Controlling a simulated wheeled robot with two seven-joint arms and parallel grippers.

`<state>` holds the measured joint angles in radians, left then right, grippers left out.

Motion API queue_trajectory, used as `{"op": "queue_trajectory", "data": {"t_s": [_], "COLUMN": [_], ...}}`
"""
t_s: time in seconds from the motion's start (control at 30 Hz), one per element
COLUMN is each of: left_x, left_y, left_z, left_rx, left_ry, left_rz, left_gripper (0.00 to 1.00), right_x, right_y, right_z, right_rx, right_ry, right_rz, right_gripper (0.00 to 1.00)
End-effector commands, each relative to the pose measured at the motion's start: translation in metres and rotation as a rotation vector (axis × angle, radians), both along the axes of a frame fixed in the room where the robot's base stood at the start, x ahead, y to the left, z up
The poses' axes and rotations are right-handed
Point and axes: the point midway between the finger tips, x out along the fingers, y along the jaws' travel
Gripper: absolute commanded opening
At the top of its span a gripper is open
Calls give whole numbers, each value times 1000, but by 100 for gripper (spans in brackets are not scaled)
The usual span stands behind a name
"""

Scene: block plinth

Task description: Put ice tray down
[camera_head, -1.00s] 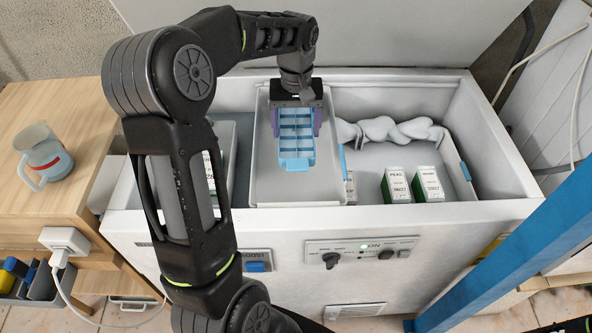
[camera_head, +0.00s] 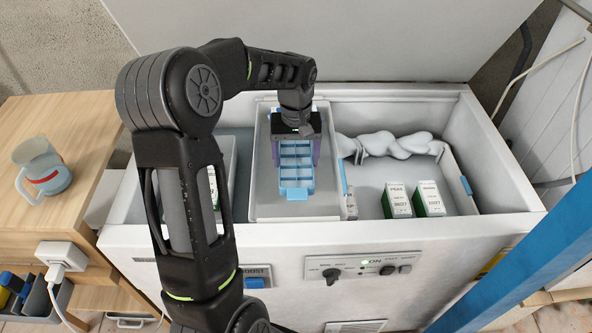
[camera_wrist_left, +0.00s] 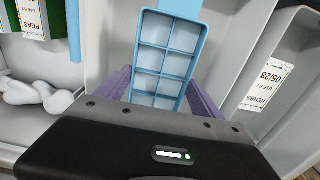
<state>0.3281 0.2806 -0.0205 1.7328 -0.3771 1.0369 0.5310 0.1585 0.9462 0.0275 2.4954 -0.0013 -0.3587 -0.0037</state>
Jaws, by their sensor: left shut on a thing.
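The light blue ice tray (camera_head: 296,165) is at the middle of the open chest freezer (camera_head: 300,235), over a grey bin or shelf (camera_head: 325,200). My left gripper (camera_head: 295,150) is shut on the ice tray, with its purple fingers on either side of the tray's far part. In the left wrist view the ice tray (camera_wrist_left: 163,60) lies between the purple fingers (camera_wrist_left: 160,95), its empty compartments facing up. I cannot tell whether its underside touches the surface below. My right gripper is not in view.
Pea boxes (camera_head: 397,199) stand right of the grey bin, with a pale lumpy bag (camera_head: 390,145) behind them. A herbs label (camera_wrist_left: 268,86) shows in the left wrist view. A mug (camera_head: 42,168) stands on the wooden cabinet at left. The freezer's walls surround the bin.

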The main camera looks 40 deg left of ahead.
Motion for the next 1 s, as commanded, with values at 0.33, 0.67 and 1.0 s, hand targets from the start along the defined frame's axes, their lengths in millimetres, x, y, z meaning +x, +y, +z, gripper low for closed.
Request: {"op": "queue_trajectory", "data": {"t_s": [0.33,0.67,1.0], "left_x": [-1,0,0], "left_y": [0,0,0], "left_z": [-35,-49,-52], "left_rx": [-2,0,-1], "left_ry": [4,0,1], "left_rz": [1,0,0], "left_gripper": [26,26,87], "right_x": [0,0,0], "right_y": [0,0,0], "right_z": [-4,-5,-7], "right_rx": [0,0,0], "right_ry": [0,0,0], "right_rz": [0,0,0], "right_gripper": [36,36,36]}}
